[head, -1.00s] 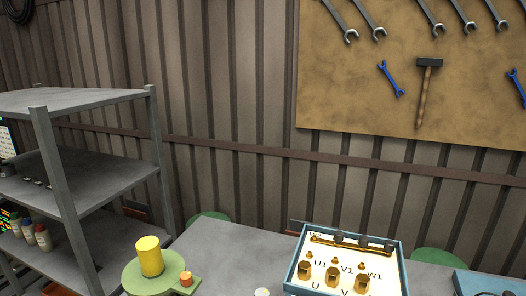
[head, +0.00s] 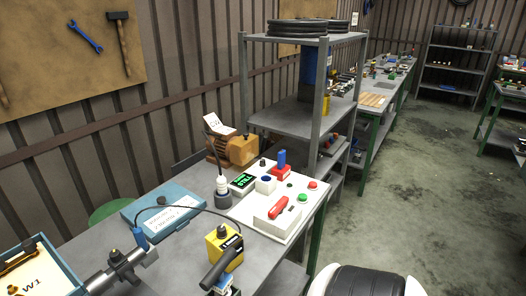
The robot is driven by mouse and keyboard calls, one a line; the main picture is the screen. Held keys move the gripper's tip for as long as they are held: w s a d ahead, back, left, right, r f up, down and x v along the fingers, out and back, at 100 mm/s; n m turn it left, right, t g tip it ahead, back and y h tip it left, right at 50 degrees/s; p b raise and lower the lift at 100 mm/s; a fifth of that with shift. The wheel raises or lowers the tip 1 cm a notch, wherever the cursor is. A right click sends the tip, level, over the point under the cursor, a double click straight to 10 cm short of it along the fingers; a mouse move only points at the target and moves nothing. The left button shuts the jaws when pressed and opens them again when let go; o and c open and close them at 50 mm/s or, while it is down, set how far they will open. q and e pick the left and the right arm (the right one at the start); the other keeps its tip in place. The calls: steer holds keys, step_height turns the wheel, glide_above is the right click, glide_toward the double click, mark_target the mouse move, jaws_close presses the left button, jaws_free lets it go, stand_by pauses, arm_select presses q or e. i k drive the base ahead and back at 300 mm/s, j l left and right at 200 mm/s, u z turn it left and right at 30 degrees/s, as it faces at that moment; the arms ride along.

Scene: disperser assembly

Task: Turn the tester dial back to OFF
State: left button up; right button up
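A yellow boxy unit (head: 226,254) with a black knob on top stands near the front of the grey bench in the head view. It looks like the tester, but its dial marks are too small to read, so I cannot tell the setting. A black cylindrical part (head: 218,268) covers some of its front, with a small blue and white part below. A dark cable curves from a blue part (head: 140,238) at the left toward the yellow unit. I see neither gripper in this view.
A grey metal rod-like fixture (head: 118,268) lies left of the yellow unit. A blue case (head: 152,224) is behind it. A white panel (head: 247,212) with red and green buttons, a green-lit display (head: 242,181) and an orange-brown motor (head: 225,148) stand farther back. A shelf rises behind.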

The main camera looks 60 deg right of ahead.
mark_target(221, 232)
steer(key=z, duration=1.55)
